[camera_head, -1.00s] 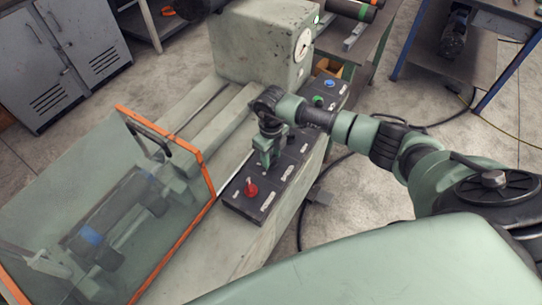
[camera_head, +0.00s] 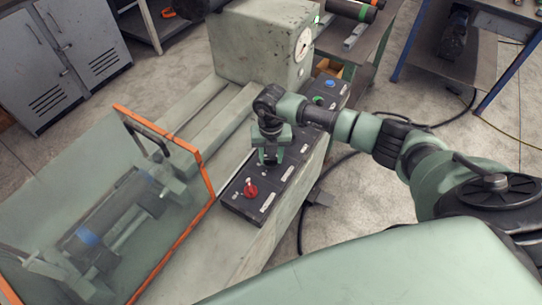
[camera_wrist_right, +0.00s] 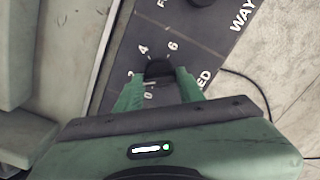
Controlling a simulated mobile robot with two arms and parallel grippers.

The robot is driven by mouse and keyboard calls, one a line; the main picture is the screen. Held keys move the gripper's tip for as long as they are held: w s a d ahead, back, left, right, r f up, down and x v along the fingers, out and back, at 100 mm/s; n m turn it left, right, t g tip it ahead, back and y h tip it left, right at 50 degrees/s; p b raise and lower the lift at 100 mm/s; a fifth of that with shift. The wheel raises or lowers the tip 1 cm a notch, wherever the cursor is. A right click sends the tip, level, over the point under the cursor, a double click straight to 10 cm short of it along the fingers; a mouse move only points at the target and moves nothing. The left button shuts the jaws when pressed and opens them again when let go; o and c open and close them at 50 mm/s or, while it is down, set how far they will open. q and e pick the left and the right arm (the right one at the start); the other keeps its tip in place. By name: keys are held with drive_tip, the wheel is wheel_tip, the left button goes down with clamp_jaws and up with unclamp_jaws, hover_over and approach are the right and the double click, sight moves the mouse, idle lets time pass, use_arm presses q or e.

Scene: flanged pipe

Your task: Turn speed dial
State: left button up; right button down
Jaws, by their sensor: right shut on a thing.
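A black speed dial (camera_wrist_right: 158,70) sits on the dark control panel (camera_wrist_right: 195,58). White numbers such as 4 and 6 ring it, and the letters "ED" show beside it. My right gripper (camera_wrist_right: 160,79) points down at the panel with one green finger on each side of the dial, shut on it. In the head view my right gripper (camera_head: 270,158) stands over the middle of the panel (camera_head: 237,203) and hides the dial. My left gripper is out of view.
A red knob (camera_head: 251,189) stands on the panel's near end, close to my right gripper. Blue (camera_head: 330,84) and green (camera_head: 318,100) buttons are at the far end. A clear guard with an orange frame (camera_head: 187,235) is at left. The machine's headstock (camera_head: 256,45) rises behind.

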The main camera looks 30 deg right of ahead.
sight(271, 159)
drive_tip(key=shift+w+r+m, duration=0.1)
drive_tip(key=shift+m, duration=0.4)
drive_tip(key=c, duration=0.9)
unclamp_jaws()
wheel_tip(271, 159, up, 7)
drive_tip(key=shift+f+b, duration=0.1)
drive_tip(key=shift+b, duration=0.95)
drive_tip(key=shift+r, duration=0.5)
drive_tip(key=shift+f, duration=0.15)
